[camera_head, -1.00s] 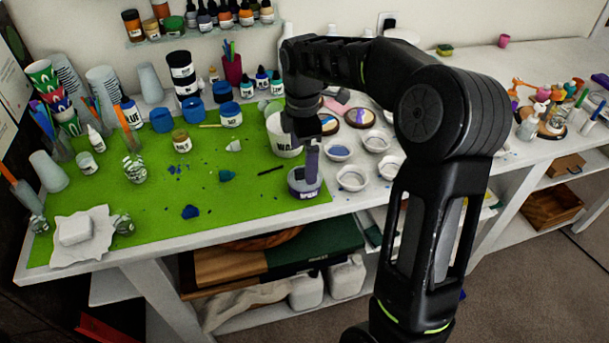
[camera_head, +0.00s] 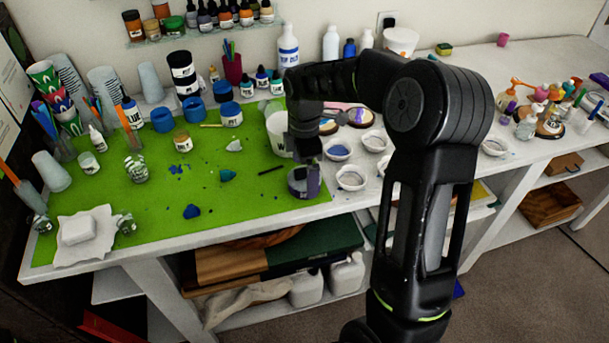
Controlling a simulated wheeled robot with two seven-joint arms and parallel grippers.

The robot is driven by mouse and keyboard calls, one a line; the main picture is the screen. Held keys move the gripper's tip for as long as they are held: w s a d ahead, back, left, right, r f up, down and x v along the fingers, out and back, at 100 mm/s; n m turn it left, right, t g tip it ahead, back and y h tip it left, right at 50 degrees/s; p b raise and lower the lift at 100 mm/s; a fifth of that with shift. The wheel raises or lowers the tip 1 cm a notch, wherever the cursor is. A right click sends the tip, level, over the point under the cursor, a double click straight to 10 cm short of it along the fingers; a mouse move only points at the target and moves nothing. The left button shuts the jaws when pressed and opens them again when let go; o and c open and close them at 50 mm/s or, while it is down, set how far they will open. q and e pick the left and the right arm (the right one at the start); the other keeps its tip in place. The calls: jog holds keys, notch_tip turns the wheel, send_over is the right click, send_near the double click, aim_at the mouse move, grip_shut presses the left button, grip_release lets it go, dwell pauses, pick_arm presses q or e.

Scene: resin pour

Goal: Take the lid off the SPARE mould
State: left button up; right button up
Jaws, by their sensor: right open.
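The SPARE mould (camera_head: 304,187) is a small round grey-purple pot at the front right edge of the green mat, standing upright. Its label is too blurred now to read. Its lid top and the upright purple grip are mostly hidden behind my right gripper (camera_head: 305,162). That gripper points down directly over the mould, low and close to the lid. It is open; whether its fingers touch the lid grip I cannot tell. My left gripper is not in view.
A white bucket (camera_head: 277,133) stands just behind the gripper. Small white dishes (camera_head: 351,178) stand to the right of the mould. Several blue cups and jars (camera_head: 232,115) stand farther back. The green mat (camera_head: 170,215) has free room at its front, left of the mould.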

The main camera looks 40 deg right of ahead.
jog(key=c, duration=1.4)
